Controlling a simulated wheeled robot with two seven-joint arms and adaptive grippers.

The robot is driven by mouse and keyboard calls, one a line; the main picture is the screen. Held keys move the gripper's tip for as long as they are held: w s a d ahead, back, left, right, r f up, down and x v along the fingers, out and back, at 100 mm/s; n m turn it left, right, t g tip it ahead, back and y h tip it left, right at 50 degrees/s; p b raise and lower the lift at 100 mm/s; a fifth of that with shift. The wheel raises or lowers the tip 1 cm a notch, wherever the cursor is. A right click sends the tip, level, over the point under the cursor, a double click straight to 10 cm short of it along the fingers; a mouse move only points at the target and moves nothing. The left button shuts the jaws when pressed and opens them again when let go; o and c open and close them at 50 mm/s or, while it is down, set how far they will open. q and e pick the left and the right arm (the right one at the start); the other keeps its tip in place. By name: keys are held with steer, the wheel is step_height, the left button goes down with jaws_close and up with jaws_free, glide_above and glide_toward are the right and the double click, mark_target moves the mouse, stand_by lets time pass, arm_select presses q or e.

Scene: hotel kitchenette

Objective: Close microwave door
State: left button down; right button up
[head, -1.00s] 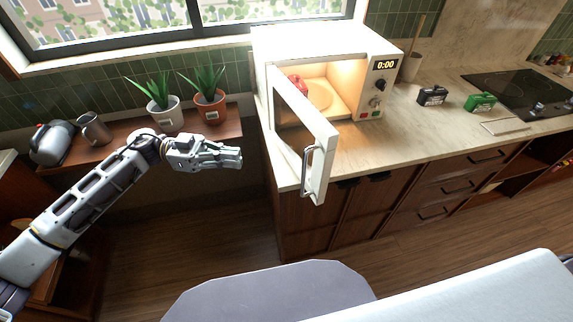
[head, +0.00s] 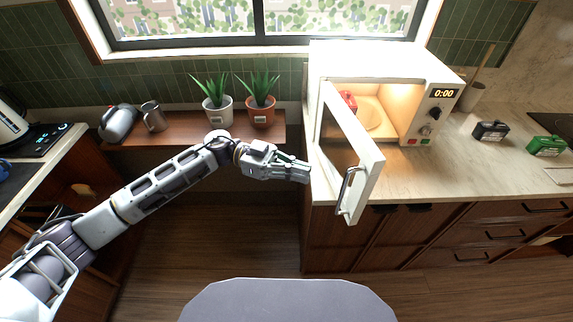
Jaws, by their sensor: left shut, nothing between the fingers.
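The white microwave (head: 385,62) stands on the counter with its cavity lit and a red item (head: 348,101) inside on the turntable. Its display reads 0:00. The microwave door (head: 366,150) is wide open, hinged at the left and swung out toward me past the counter's front edge. A metal handle (head: 347,190) is on the door's outer face. My left gripper (head: 307,172) is shut and empty, to the left of the door on its outer side, with a small gap seeming to remain between fingertips and door. My right gripper is not in view.
A potted plant in a white pot (head: 218,110) and one in a terracotta pot (head: 261,110) stand on the wooden shelf (head: 190,130) behind my left arm. Floor before the cabinets is clear.

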arm_select(q)
steer(key=p+x, duration=0.1)
steer(key=x, duration=0.6)
steer(key=shift+d, duration=0.15)
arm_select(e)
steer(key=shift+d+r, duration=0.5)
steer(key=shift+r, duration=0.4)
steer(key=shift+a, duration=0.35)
arm_select(q)
steer(key=shift+d+p, duration=0.1)
steer(key=shift+p, duration=0.2)
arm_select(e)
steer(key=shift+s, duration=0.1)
